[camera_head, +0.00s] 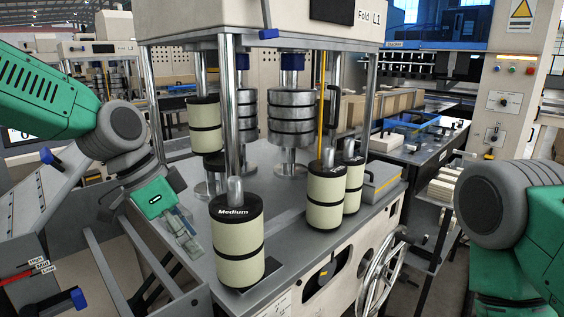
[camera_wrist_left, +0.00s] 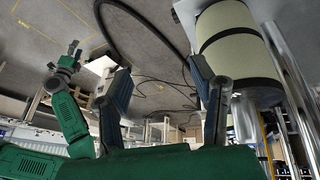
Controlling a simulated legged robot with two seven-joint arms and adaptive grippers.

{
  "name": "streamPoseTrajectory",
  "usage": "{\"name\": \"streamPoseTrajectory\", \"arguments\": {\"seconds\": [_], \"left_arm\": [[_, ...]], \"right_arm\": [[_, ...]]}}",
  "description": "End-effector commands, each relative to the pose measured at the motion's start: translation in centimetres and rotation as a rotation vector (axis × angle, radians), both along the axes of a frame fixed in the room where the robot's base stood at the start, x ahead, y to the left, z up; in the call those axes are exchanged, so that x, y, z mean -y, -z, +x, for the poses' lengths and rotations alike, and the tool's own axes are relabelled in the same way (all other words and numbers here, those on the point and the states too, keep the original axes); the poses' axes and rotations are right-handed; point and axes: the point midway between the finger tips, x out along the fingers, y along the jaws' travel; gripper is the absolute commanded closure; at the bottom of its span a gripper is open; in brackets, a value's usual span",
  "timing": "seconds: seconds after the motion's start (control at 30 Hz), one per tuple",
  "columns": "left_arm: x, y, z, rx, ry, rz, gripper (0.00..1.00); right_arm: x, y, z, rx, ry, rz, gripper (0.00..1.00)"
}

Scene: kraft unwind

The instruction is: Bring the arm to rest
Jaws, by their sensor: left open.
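My left gripper (camera_head: 184,236) is in front of the left side of the machine's grey bed, just left of the cream cylinder marked Medium (camera_head: 238,255). In the left wrist view its two dark fingers (camera_wrist_left: 163,85) stand wide apart with nothing between them. A cream cylinder (camera_wrist_left: 238,45) with black bands is beside the right finger there, outside the jaws. My right arm (camera_head: 510,205) comes in from the right in the head view, and its gripper is out of that frame. A small green arm's gripper shows in the left wrist view (camera_wrist_left: 70,55), too small to read its jaws.
The machine's bed (camera_head: 290,225) carries several cream cylinders, a stack of grey discs (camera_head: 291,115) and upright chrome posts. A spoked handwheel (camera_head: 384,270) is at its front right. Blue-knobbed levers (camera_head: 75,298) are at the lower left.

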Motion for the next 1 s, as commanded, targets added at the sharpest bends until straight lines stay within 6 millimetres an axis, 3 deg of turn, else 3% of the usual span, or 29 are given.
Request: {"name": "streamPoseTrajectory", "arguments": {"seconds": [0.17, 0.27, 0.4, 0.53, 0.7, 0.9, 1.0], "left_arm": [[-0.2, 7.8, -1.6, -0.083, -0.140, 0.015, 0.49], [-1.0, 13.7, -3.5, -0.146, -0.257, 0.031, 0.49], [-3.0, 23.0, -8.7, -0.238, -0.472, 0.081, 0.49], [-5.6, 29.5, -15.0, -0.296, -0.665, 0.142, 0.49], [-8.8, 34.2, -22.4, -0.327, -0.859, 0.223, 0.49], [-12.2, 36.3, -29.6, -0.329, -1.024, 0.309, 0.49], [-13.4, 37.1, -31.9, -0.313, -1.081, 0.336, 0.49]], "right_arm": [[0.0, 0.0, -0.1, -0.002, 0.000, 0.000, 0.60], [0.0, 0.0, -0.1, -0.002, 0.000, 0.000, 0.60], [0.0, 0.0, -0.1, -0.001, 0.000, 0.000, 0.60], [0.0, 0.0, 0.0, -0.001, 0.000, 0.000, 0.60], [0.0, 0.0, -0.1, -0.001, 0.000, 0.000, 0.60], [0.0, 0.0, -0.1, -0.001, 0.000, 0.000, 0.60], [0.0, 0.6, -0.1, -0.001, 0.000, 0.000, 0.60]]}}
